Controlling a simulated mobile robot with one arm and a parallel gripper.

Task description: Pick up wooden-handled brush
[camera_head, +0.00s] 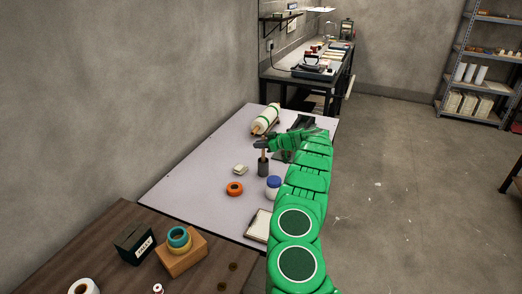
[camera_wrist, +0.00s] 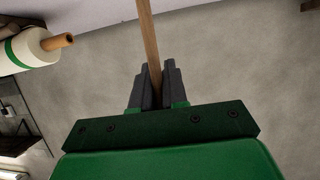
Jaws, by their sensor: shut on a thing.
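In the wrist view, the brush's wooden handle (camera_wrist: 149,40) runs up between the two dark fingers of my gripper (camera_wrist: 156,85), which are shut on it. In the head view, my gripper (camera_head: 261,144) reaches in from the right over the white table. A short piece of the handle (camera_head: 263,154) shows below the fingers. It runs down to a dark cylinder (camera_head: 263,169) at the table. I cannot tell whether that cylinder is a holder or the brush's own head. No bristles can be made out.
My green arm hides the table's right side. The left of the table is clear.

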